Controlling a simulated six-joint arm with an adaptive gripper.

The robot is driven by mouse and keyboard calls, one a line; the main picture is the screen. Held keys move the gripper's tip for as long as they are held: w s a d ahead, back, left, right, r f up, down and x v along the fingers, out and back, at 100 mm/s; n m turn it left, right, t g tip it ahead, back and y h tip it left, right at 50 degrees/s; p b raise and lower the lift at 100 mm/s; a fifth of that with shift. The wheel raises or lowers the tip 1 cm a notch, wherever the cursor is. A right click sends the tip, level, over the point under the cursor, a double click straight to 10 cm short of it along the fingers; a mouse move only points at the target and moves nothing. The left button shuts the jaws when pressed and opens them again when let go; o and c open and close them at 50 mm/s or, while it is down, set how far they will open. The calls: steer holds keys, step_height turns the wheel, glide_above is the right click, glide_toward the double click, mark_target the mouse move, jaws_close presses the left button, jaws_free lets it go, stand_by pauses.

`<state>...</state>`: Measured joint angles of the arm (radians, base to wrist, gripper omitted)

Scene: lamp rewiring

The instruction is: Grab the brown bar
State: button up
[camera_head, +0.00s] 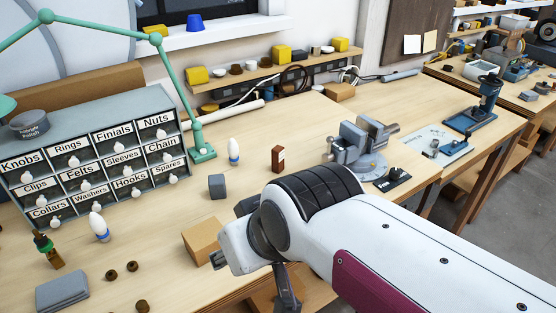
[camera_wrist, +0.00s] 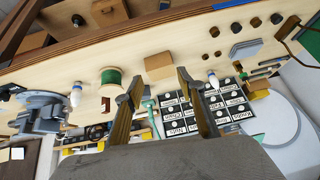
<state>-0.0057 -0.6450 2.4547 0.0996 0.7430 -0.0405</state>
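The brown bar (camera_head: 278,158) is a small dark brown upright block with a pale patch on its side. It stands on the workbench left of the grey vise in the head view. In the wrist view, a small brown piece (camera_wrist: 105,104) left of the fingers looks like the same bar, partly unclear. My gripper (camera_wrist: 160,78) is open, its two fingers apart with nothing between them. In the head view it hangs below my wrist at the bench's front edge, mostly hidden by my arm, well apart from the bar.
The vise (camera_head: 357,150) stands right of the bar. A white-and-blue bulb (camera_head: 234,152) and a grey cube (camera_head: 217,186) stand to its left. A cardboard box (camera_head: 203,242) is beside my wrist. The green spool (camera_wrist: 112,78) shows in the wrist view. A labelled drawer cabinet (camera_head: 95,137) stands left.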

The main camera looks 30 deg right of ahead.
steer(key=w+r+m+t, duration=0.2)
steer(key=w+r+t, duration=0.1)
steer(key=w, duration=1)
steer(key=w+r+m+t, duration=0.2)
steer(key=w, duration=1)
steer(key=w+d+f+m+t+h, duration=0.1)
steer(key=w+d+f+m+h, duration=0.3)
steer(key=w+d, duration=0.45)
steer(key=m+g+h, duration=0.5)
steer(key=g+h, duration=0.1)
steer(key=h, duration=0.5)
glide_toward(277, 147)
steer(key=w+d, duration=0.1)
steer(key=w, duration=0.1)
steer(key=shift+s+d+f+m+g+h, duration=0.3)
steer(key=shift+s+f+g+h, duration=0.1)
steer(key=shift+s, duration=0.1)
steer(key=shift+d, duration=0.1)
steer(key=shift+x, duration=1.2)
